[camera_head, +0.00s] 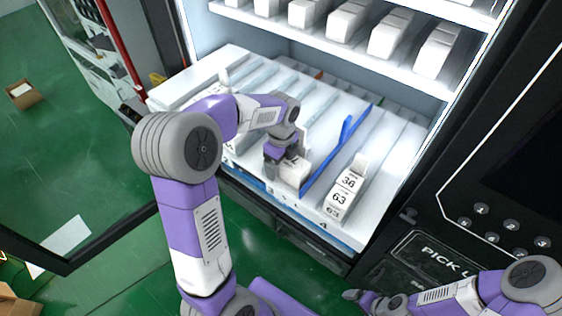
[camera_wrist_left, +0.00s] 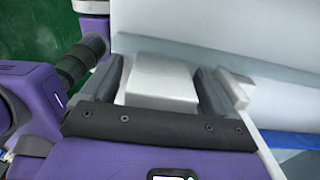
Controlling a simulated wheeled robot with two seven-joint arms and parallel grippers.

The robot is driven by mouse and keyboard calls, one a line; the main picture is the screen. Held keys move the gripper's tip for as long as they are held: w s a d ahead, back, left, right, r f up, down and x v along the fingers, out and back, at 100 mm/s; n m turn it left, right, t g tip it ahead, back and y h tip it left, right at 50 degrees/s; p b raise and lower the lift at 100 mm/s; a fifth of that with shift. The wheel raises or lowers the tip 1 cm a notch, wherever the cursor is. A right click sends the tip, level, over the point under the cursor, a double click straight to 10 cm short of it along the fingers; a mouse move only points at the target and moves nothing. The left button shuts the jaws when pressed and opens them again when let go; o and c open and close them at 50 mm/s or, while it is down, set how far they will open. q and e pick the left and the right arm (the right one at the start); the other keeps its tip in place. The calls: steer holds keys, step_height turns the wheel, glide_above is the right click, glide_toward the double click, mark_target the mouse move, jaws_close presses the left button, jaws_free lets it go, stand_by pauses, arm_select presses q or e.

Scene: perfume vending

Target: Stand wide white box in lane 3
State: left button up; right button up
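A wide white box (camera_head: 292,174) is at the front part of the tilted white lane shelf, left of a blue divider. My left gripper (camera_head: 283,160) is over it, pointing down. Whether the box touches the shelf is hard to tell. My right gripper (camera_head: 366,299) is low at the bottom right, away from the shelf, its fingers too small to read.
A blue divider (camera_head: 328,160) runs along the lanes right of the box. White boxes with price labels (camera_head: 344,194) stand in a lane further right. The upper shelf (camera_head: 300,32) carries several white boxes. The keypad panel (camera_head: 480,222) stands at the right.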

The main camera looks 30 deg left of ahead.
arm_select(q)
steer(key=shift+r, duration=0.1)
steer(key=shift+r, duration=0.2)
step_height(320, 180, up, 12)
steer(key=shift+f+p, duration=0.1)
steer(key=shift+p, duration=0.5)
